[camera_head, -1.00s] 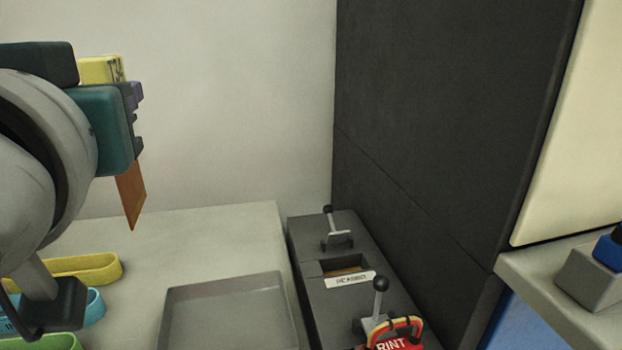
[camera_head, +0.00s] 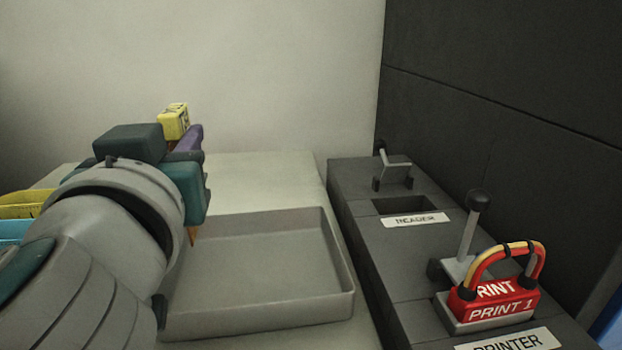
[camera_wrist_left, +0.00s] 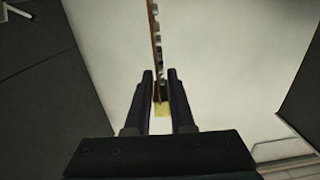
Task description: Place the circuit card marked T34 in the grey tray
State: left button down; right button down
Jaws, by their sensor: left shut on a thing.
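My left gripper (camera_head: 196,160) is shut on a circuit card, with a yellow block (camera_head: 173,122) at its top and a brown board tip (camera_head: 193,236) below. Dark marks on the yellow block are too small to read. In the left wrist view, the card (camera_wrist_left: 155,40) stands edge-on between the two fingers (camera_wrist_left: 160,80). The grey tray (camera_head: 270,250) lies on the pale table, and the gripper and card overlap its left side in the head view. Whether the card touches the tray is hidden. My right gripper is not in view.
Right of the tray stands a dark console with a labelled reader slot (camera_head: 403,205), a lever (camera_head: 470,225) and a red PRINT 1 padlock (camera_head: 495,290). Yellow (camera_head: 22,205) and blue (camera_head: 14,230) holders are at the left. The visible tray floor is bare.

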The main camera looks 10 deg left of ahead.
aim_at(196, 231)
pick_arm(q)
notch_tip(196, 231, down, 8)
jog(key=shift+r+b, duration=0.2)
jog(key=shift+b, duration=1)
jog(key=shift+f, duration=0.15)
jog(key=c, duration=0.8)
grip_release()
jog(key=shift+o, duration=0.2)
